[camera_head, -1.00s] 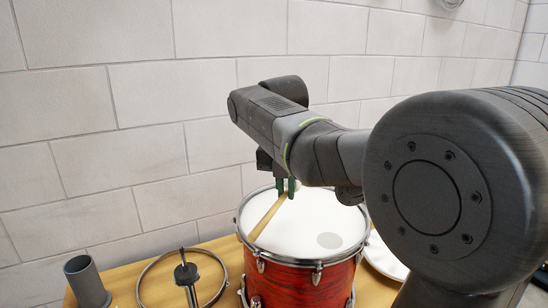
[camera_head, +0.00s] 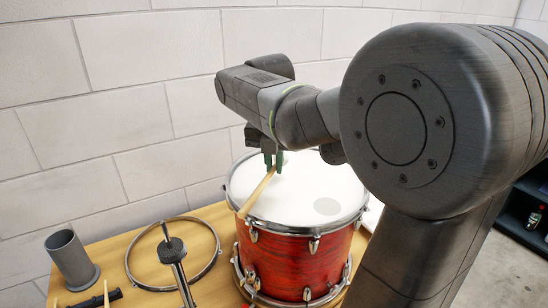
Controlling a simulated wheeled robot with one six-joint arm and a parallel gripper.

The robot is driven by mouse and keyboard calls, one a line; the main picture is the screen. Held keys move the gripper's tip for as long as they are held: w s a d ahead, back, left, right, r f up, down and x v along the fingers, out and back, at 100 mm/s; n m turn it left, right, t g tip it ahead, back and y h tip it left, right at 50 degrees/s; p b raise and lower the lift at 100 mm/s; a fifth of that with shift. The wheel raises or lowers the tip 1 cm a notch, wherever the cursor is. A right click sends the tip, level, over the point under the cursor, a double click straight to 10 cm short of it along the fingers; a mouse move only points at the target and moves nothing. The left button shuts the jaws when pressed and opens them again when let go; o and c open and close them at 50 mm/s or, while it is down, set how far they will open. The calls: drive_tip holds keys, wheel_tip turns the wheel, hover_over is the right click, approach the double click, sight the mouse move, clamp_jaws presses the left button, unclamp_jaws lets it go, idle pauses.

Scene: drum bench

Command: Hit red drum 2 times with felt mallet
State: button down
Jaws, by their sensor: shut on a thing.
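The red drum (camera_head: 290,268) stands on the wooden bench, its white head (camera_head: 310,196) facing up with a grey round patch near the front. My gripper (camera_head: 274,163) is shut on a wooden stick, the mallet (camera_head: 256,195), above the back left of the drum head. The mallet's shaft slants down and left from the jaws, its lower end near the drum's left rim. A pale round part shows just behind the jaws. I cannot tell whether the mallet touches the drum.
A grey cup-like tube (camera_head: 72,258) stands at the left of the bench (camera_head: 110,250). Dark and wooden sticks (camera_head: 95,300) lie at the lower left. A brick wall is behind.

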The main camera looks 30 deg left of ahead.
drive_tip(key=shift+f, duration=0.25)
wheel_tip(320, 180, down, 4)
drive_tip(key=shift+r+b, duration=0.1)
drive_tip(key=shift+b, duration=1.15)
wheel_tip(320, 180, up, 6)
drive_tip(key=p, duration=0.5)
drive_tip(key=shift+d+r+n, duration=0.55)
drive_tip(key=shift+r+n, duration=0.95)
drive_tip(key=shift+r, duration=0.8)
wheel_tip(320, 180, down, 7)
drive_tip(key=b, duration=0.7)
drive_tip(key=shift+s+b, duration=0.35)
drive_tip(key=shift+b, duration=0.05)
drive_tip(key=shift+r, duration=0.1)
